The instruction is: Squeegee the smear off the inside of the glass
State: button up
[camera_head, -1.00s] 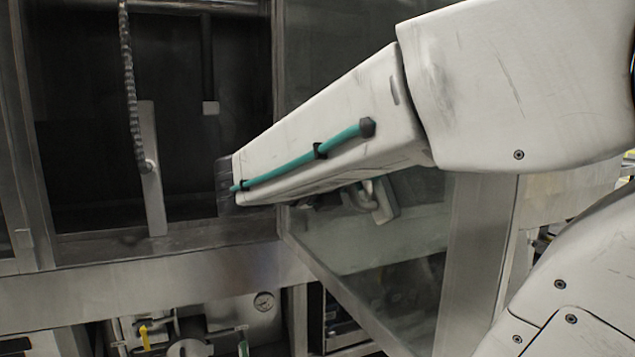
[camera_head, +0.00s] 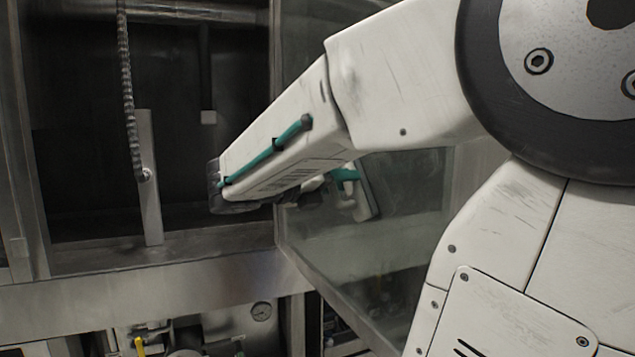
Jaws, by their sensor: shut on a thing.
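The glass (camera_head: 410,222) is a hazy pane standing open at the right of the dark washer opening. My forearm reaches left across the view, and its dark wrist end is in front of the opening. My gripper (camera_head: 318,190) is mostly hidden behind and below the forearm, pointing right toward the pane. It is shut on what looks like the squeegee (camera_head: 364,200), a pale flat piece with a teal part beside it. The squeegee appears tilted, close to the glass; I cannot tell whether it touches. I cannot make out the smear apart from the general haze.
A hanging chain (camera_head: 131,90) and an upright metal bar (camera_head: 149,185) stand in the opening at left. A metal ledge (camera_head: 150,285) runs below it. The pane's lower frame slants down to the right.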

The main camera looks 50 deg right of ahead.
jog(key=shift+w+d, duration=1.4)
jog(key=shift+w, duration=1.3)
jog(key=s+a+r, duration=0.1)
jog(key=s+a, duration=0.2)
jog(key=s, duration=0.3)
jog(key=shift+s+a+r, duration=0.15)
jog(key=shift+s+r, duration=0.05)
jog(key=shift+s, duration=0.15)
jog(key=shift+s+a, duration=0.3)
jog(key=shift+s, duration=0.3)
jog(key=shift+c, duration=1)
jog(key=shift+s+a, duration=0.35)
jog(key=shift+s, duration=0.3)
jog(key=shift+s+a, duration=0.35)
jog(key=shift+s, duration=0.25)
jog(key=shift+w, duration=0.1)
jog(key=shift+w+f+v, duration=0.15)
jog(key=shift+v, duration=1.3)
jog(key=shift+w+f+v, duration=0.1)
jog(key=shift+w+v, duration=0.05)
jog(key=shift+v, duration=1.3)
